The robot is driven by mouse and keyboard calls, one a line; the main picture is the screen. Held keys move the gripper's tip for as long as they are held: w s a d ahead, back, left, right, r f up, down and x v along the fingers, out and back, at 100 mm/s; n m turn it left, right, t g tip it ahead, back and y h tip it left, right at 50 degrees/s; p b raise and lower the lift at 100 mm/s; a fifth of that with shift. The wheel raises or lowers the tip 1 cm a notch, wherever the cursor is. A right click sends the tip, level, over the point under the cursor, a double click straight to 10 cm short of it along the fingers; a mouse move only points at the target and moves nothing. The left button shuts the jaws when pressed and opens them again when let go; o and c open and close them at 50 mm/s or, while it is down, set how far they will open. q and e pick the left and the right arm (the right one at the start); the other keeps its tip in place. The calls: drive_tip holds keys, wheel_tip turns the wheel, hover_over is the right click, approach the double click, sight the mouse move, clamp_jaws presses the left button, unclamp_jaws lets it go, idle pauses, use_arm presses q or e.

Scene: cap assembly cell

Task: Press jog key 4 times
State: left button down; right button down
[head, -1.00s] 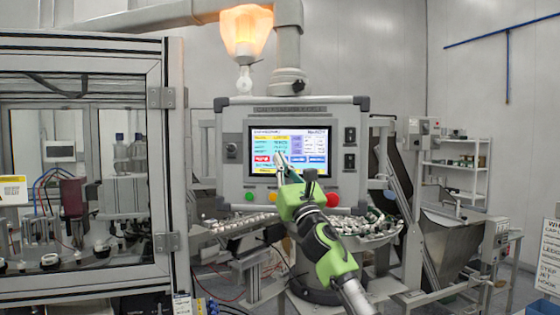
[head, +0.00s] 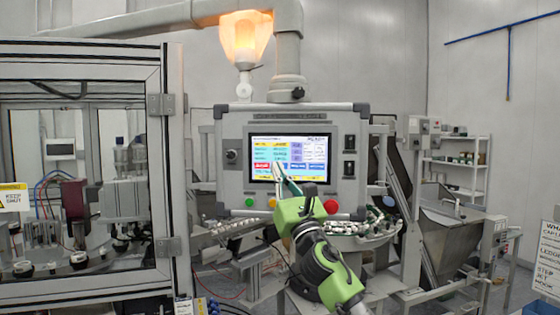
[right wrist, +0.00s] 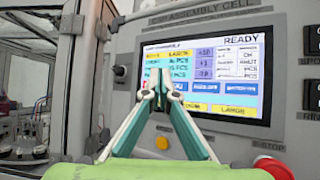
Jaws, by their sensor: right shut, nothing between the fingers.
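The control panel's lit touch screen (head: 310,150) shows coloured rows, a red key (head: 262,166) at lower left and blue keys (head: 317,166) to its right. In the right wrist view the screen (right wrist: 236,60) reads READY at top right, with blue keys (right wrist: 205,91) along the lower middle. The key labels are too small to read surely, so I cannot tell which is the jog key. My right gripper (head: 278,164) is shut and empty, its tips (right wrist: 160,75) in front of the lower screen, hiding part of the key row. Contact with the glass cannot be told. My left gripper is out of view.
Below the screen are a green button (head: 249,202), a yellow one and a red stop button (head: 331,206). A selector knob (head: 232,156) is left of the screen. A glass-doored machine frame (head: 164,170) stands at left; a parts bowl and chute are below right.

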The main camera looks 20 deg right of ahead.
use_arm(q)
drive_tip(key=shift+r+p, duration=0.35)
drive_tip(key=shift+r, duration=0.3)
use_arm(e)
drive_tip(key=shift+s+a, duration=0.45)
drive_tip(key=shift+s, duration=0.4)
idle(2.8)
